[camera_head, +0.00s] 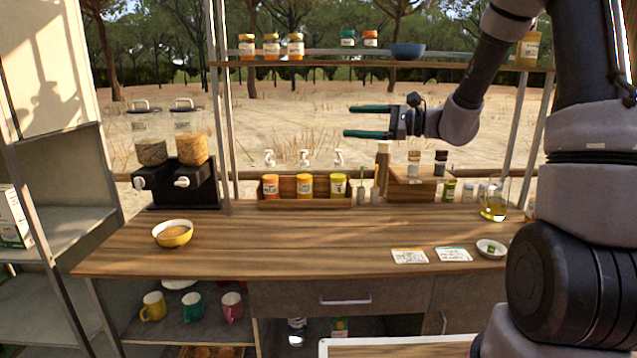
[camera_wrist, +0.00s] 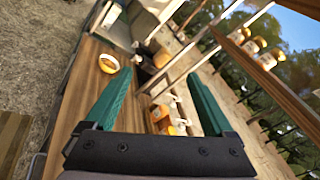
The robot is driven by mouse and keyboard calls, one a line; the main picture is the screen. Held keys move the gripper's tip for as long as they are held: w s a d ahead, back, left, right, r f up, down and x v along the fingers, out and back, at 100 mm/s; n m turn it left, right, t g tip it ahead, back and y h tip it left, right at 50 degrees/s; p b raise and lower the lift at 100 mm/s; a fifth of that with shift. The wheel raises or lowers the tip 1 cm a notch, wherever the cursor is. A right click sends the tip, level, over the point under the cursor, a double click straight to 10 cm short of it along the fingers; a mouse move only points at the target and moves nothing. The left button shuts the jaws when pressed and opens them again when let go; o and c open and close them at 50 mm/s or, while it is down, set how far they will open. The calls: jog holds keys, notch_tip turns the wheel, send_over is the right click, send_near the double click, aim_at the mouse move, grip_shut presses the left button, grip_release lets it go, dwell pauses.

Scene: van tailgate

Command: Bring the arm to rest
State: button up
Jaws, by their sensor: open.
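My gripper (camera_head: 368,121) is in the air above the back of the wooden counter (camera_head: 300,240), below the upper shelf. Its two green fingers point left and are spread apart with nothing between them. In the wrist view my gripper (camera_wrist: 158,100) also shows both green fingers apart and empty. My dark and grey arm comes down from the upper right and bends toward the middle of the head view.
A yellow bowl (camera_head: 172,233) with brown contents stands on the counter's left. Two dispensers (camera_head: 172,160) stand behind it. A wooden box of pump bottles (camera_head: 305,190) is at the back. The upper shelf (camera_head: 340,64) holds jars and a blue bowl (camera_head: 408,51). The counter's middle is clear.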

jog(key=s+r+n+g+h, duration=0.2)
jog(key=s+n+g+h, duration=0.3)
jog(key=s, duration=1)
jog(key=s+d+r+n+t+h, duration=0.1)
jog(key=s+d+n+t+h, duration=0.1)
jog(key=d, duration=0.5)
jog(key=s+d+r+n+t+h, duration=0.1)
jog(key=s+d+n+t+h, duration=0.2)
jog(key=s+d+h, duration=0.4)
jog(key=shift+s+d+r+t+h, duration=0.3)
jog(key=shift+s+d+r+t, duration=0.15)
jog(key=shift+s+t, duration=0.15)
